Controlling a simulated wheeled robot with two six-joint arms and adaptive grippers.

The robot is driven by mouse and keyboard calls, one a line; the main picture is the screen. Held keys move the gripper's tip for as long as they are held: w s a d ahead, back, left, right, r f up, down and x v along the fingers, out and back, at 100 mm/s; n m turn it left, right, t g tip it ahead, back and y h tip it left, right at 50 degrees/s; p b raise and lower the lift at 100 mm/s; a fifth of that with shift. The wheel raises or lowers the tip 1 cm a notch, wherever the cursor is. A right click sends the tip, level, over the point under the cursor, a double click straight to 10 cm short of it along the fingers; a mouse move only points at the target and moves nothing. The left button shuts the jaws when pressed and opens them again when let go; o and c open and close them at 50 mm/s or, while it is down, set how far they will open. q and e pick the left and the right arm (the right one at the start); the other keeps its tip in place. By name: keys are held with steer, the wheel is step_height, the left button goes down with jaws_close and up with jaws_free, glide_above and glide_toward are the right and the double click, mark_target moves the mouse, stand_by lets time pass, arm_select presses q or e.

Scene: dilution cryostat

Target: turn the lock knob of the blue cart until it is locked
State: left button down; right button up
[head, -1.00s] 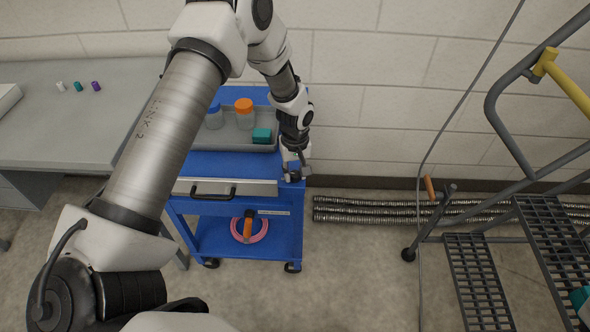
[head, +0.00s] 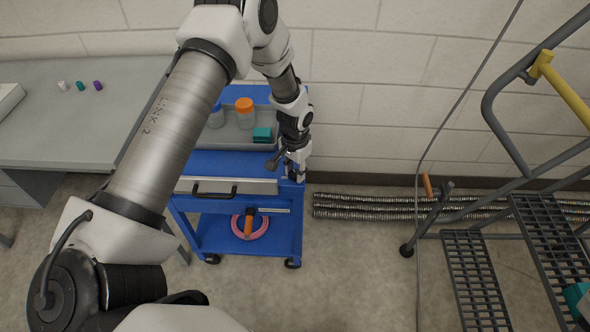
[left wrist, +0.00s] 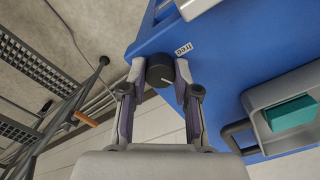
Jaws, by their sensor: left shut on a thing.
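The blue cart (head: 246,164) stands against the wall in the head view, and its blue top also shows in the left wrist view (left wrist: 225,60). The dark round lock knob (left wrist: 160,73) sits at the cart's corner, with a pale pointer line on its face. A white label reading "free" (left wrist: 183,49), upside down in this view, is beside it. My left gripper (left wrist: 159,76) is shut on the knob, one finger on each side; in the head view the left gripper (head: 294,174) is at the cart's right front corner and hides the knob. My right gripper is not in view.
A grey tray (head: 233,135) on the cart holds jars and a teal box (head: 262,134). A drawer handle (head: 214,194) is on the cart front. A grey bench (head: 60,140) is left, metal steps (head: 475,275) right, and corrugated hoses (head: 365,207) lie along the wall.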

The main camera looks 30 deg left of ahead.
mark_target(295, 172)
arm_select(q)
steer(key=m, duration=0.5)
steer(key=shift+m, duration=0.3)
stand_by(0.4)
steer(key=c, duration=0.9)
jaws_free()
steer(key=shift+o, duration=0.2)
step_height(295, 172, up, 12)
